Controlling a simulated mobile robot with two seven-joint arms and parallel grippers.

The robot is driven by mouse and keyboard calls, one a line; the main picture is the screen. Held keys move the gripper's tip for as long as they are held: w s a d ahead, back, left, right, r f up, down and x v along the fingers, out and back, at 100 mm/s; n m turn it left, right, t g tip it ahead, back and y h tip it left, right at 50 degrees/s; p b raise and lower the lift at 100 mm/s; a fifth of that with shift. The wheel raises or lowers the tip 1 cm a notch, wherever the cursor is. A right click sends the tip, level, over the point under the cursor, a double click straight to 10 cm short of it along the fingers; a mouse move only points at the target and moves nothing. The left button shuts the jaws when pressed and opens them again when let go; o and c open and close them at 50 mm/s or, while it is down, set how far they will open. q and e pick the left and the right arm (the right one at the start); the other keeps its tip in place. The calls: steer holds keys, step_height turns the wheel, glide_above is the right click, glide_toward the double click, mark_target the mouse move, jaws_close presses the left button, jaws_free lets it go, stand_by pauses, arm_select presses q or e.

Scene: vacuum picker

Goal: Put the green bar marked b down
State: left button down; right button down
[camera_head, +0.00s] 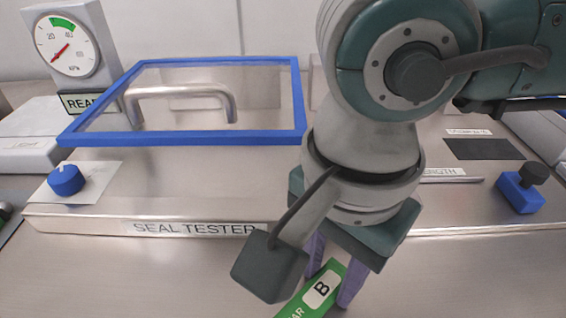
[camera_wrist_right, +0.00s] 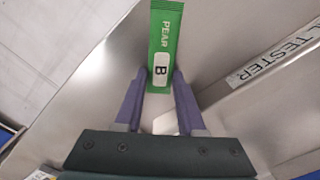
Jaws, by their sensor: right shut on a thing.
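The green bar marked B (camera_head: 312,296) is in my right gripper (camera_head: 333,275), at the bottom of the head view in front of the seal tester. In the right wrist view the bar (camera_wrist_right: 166,40) shows its "PEAR" lettering and white B label, and its near end sits between the purple fingers of the right gripper (camera_wrist_right: 161,82). The fingers are shut on it from both sides. The head view cuts off the bar's lower end. I cannot tell whether the bar touches the steel surface below. My left gripper is not in view.
The seal tester (camera_head: 90,222) stands behind the bar, with a blue-framed clear lid (camera_head: 190,138), a metal handle, a blue knob (camera_head: 66,180) and a dial gauge (camera_head: 70,45). A blue clamp-like part (camera_head: 520,195) is at right. The steel surface (camera_head: 120,280) at front left is clear.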

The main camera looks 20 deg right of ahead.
mark_target(328, 281)
steer(key=shift+f, duration=0.2)
steer(key=c, duration=0.5)
jaws_free()
steer(key=shift+r, duration=0.1)
step_height(328, 281, up, 12)
steer(key=shift+r, duration=0.15)
